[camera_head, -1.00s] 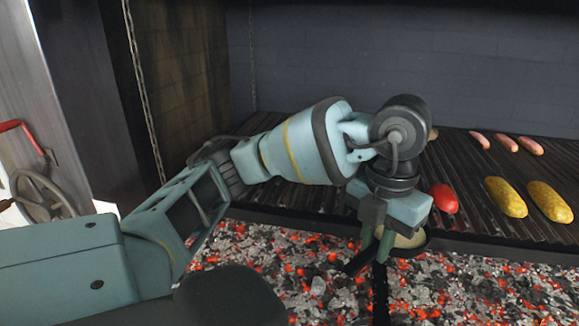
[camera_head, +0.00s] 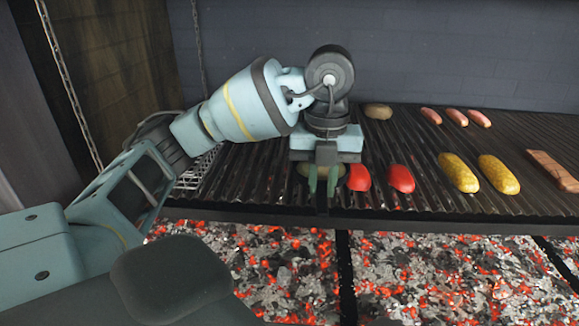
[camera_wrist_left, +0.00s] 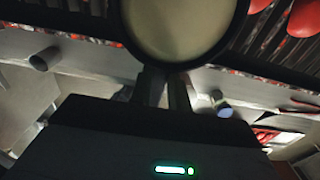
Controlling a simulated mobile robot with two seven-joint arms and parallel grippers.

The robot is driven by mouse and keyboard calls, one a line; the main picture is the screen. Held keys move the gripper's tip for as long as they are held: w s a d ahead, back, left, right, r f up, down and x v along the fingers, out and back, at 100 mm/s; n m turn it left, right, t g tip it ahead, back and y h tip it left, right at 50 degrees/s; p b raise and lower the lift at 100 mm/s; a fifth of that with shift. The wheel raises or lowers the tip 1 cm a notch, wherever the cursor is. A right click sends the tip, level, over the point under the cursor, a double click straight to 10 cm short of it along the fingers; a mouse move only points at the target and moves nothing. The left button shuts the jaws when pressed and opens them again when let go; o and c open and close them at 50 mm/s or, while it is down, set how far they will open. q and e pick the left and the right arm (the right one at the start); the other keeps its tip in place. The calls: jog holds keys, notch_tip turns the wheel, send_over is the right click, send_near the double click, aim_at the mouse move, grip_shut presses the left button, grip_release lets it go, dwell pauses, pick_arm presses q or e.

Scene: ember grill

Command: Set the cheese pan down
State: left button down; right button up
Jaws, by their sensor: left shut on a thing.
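The cheese pan is a small round dark pan (camera_wrist_left: 127,40) filled with pale, smooth cheese (camera_wrist_left: 185,22). In the head view my left gripper (camera_head: 322,183) points down at the front edge of the grill grate (camera_head: 250,185), shut on the pan's handle. The handle sticks out toward me, and the pan (camera_head: 306,177) lies behind the fingers, mostly hidden by them and the wrist. It is over the grate's front strip, left of the red peppers; I cannot tell whether it touches the bars. In the wrist view my left gripper (camera_wrist_left: 163,88) also shows below the pan. My right gripper is out of view.
Two red peppers (camera_head: 401,178) are close on the right. Farther right are two corn cobs (camera_head: 458,172) and a brown slab (camera_head: 552,170). Sausages (camera_head: 455,117) and a round brown item (camera_head: 378,111) lie behind. Glowing coals (camera_head: 420,270) lie below the front edge. Bare grate lies left.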

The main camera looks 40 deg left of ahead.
aim_at(300, 170)
pick_arm(q)
jog(key=w+a, duration=0.1)
jog(key=a, duration=0.1)
jog(key=w+a, duration=0.1)
jog(key=a, duration=0.2)
jog(key=w+a, duration=0.2)
jog(key=shift+a+f, duration=0.4)
jog(key=shift+w+a+b, duration=0.3)
jog(key=shift+w+a, duration=0.05)
jog(key=shift+a, duration=0.35)
jog(key=f, duration=0.2)
jog(key=shift+w+a+f, duration=0.1)
jog(key=shift+a+f, duration=0.3)
jog(key=shift+f, duration=0.35)
jog(key=shift+d+f, duration=0.1)
jog(key=shift+f, duration=0.05)
jog(key=c, duration=1.3)
grip_release()
